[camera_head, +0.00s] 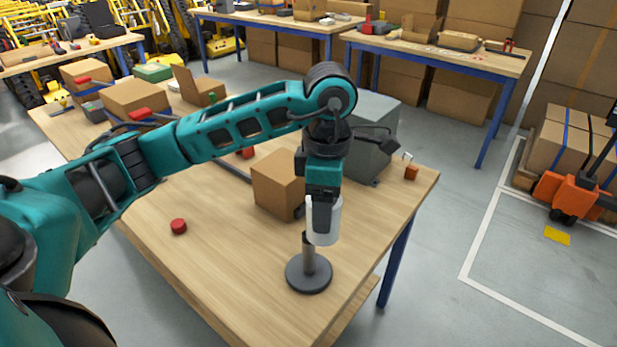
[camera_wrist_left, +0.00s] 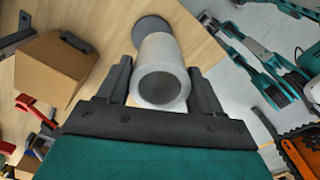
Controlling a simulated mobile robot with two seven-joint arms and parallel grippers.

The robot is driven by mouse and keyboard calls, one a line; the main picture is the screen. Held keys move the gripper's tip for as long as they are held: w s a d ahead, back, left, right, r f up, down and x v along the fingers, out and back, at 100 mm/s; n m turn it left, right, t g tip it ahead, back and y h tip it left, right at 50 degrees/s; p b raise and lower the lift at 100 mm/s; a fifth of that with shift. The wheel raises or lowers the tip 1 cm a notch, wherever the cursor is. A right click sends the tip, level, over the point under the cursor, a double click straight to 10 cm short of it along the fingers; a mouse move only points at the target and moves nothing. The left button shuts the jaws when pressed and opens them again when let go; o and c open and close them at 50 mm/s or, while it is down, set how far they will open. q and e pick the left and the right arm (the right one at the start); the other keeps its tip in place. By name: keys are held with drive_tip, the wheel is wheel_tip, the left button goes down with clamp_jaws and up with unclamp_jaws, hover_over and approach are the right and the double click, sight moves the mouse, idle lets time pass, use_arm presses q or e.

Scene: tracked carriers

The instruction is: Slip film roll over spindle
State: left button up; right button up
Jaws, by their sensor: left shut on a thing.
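The film roll (camera_head: 330,226) is a white hollow cylinder, held roughly upright in the head view. My left gripper (camera_head: 322,228) is shut on it, with a finger on each side in the left wrist view, where the roll (camera_wrist_left: 160,62) shows its open end. The spindle (camera_head: 309,262) is a grey post on a round dark base (camera_head: 309,282) near the table's front corner. The post's dark tip shows just left of the roll's lower edge, so the roll appears beside or above it; any contact is unclear. The base (camera_wrist_left: 150,25) also shows beyond the roll in the left wrist view.
A cardboard box (camera_head: 278,183) stands close behind the roll, with a grey machine (camera_head: 375,140) behind it. The tabletop left of the spindle is clear.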

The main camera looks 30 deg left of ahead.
sight(308, 199)
use_arm(q)
drive_tip(key=n, duration=0.4)
drive_tip(key=a+r+n, duration=0.1)
drive_tip(key=n, duration=0.4)
drive_tip(key=a+r+n+p, duration=0.1)
drive_tip(key=n, duration=0.3)
drive_tip(key=shift+a+n, duration=0.15)
drive_tip(key=shift+n, duration=0.25)
drive_tip(key=shift+a+f+n+b, duration=0.15)
drive_tip(key=shift+f+n+b, duration=0.25)
drive_tip(key=shift+n, duration=0.75)
drive_tip(key=shift+a+f+n+b, duration=0.25)
drive_tip(key=shift+f+n, duration=0.3)
drive_tip(key=shift+n, duration=0.55)
drive_tip(key=shift+a+f+n+b, duration=0.1)
drive_tip(key=shift+f+n+b, duration=0.3)
drive_tip(key=shift+n, duration=0.75)
drive_tip(key=shift+f+b, duration=0.45)
drive_tip(key=shift+f, duration=0.35)
drive_tip(key=shift+f+b, duration=0.35)
drive_tip(key=shift+f, duration=0.15)
drive_tip(key=shift+f, duration=0.2)
